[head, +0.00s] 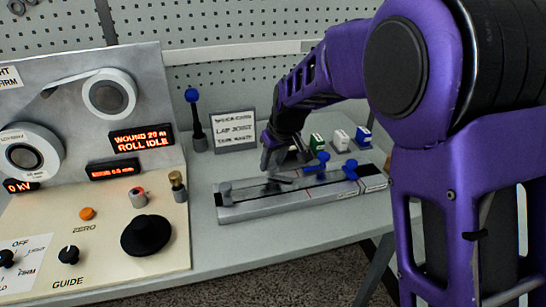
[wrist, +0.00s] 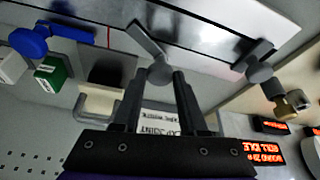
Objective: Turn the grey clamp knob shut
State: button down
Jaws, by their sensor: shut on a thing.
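The lap joint fixture (head: 240,212) is a long pale grey bar on the bench in the head view. My gripper (head: 270,166) reaches down to it from behind. In the wrist view the two dark fingers of my gripper (wrist: 158,78) stand on either side of the hub of a grey clamp knob (wrist: 160,72) and are shut on it. Its flat lever points up and left there. A second grey knob (wrist: 260,72) is to the right in the wrist view, and at the fixture's left end in the head view (head: 225,190). The held knob's hub is mostly hidden in the head view.
Blue knobs (head: 320,160) sit on the fixture's right part. Green (head: 315,142), white (head: 338,142) and blue (head: 363,137) blocks stand behind it. A sign (head: 234,131) and a blue-topped lever (head: 195,118) stand behind left. The winding machine panel (head: 95,225) fills the left.

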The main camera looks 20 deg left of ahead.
jog(key=m+p, duration=0.1)
jog(key=m, duration=0.1)
jog(key=m+h, duration=0.1)
jog(key=m+t+h+p, duration=0.1)
jog(key=m, duration=0.1)
jog(key=shift+s+a+r+m+p, duration=0.15)
jog(key=shift+a+m+p, duration=0.1)
jog(key=shift+m+p, duration=0.05)
jog(key=m+h, duration=0.1)
jog(key=m, duration=0.2)
jog(key=m+h+p, duration=0.1)
jog(key=m, duration=0.1)
jog(key=shift+a+m, duration=0.15)
jog(key=shift+m, duration=0.25)
jog(key=shift+c, duration=2.3)
grip_release()
jog(key=p+v, duration=0.1)
jog(key=v, duration=1.6)
jog(key=shift+a+p, duration=0.2)
jog(key=shift+p, duration=0.15)
jog(key=shift+r, duration=0.1)
